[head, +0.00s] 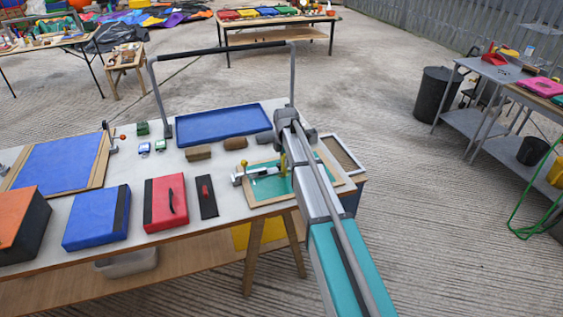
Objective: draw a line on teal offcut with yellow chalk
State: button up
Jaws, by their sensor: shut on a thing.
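The teal offcut (268,188) lies flat on a pale wooden board at the right end of the long work table. My arm reaches in from the lower right and partly covers the offcut's right side. My gripper (282,168) is small and mostly hidden beside the arm, low over the offcut's far right part. It is shut on a slim, upright yellow piece, the yellow chalk (283,160). I cannot tell whether the chalk's tip touches the offcut. No chalk line is discernible on the visible teal surface.
A metal fitting with a yellow knob (243,163) stands at the offcut's left edge. A blue tray (222,124), brown blocks (198,153), a black slab with a red handle (206,196) and a red case (165,203) lie nearby. A grey frame rises behind.

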jog(key=shift+d, duration=0.2)
jog(key=shift+w+d, duration=0.25)
jog(key=shift+d, duration=0.6)
jog(key=shift+w+d, duration=0.2)
jog(key=shift+d, duration=0.6)
jog(key=shift+w+d, duration=0.25)
jog(key=shift+d, duration=0.6)
jog(key=shift+w+d, duration=0.2)
jog(key=shift+d, duration=0.6)
jog(key=shift+w+d, duration=0.2)
jog(key=shift+d, duration=0.7)
jog(key=shift+w+d, duration=0.2)
jog(key=shift+d, duration=0.7)
jog(key=shift+w+d, duration=0.25)
jog(key=shift+d, duration=0.6)
jog(key=shift+w+d, duration=0.2)
jog(key=shift+d, duration=0.65)
grip_shut()
jog(key=shift+a, duration=0.15)
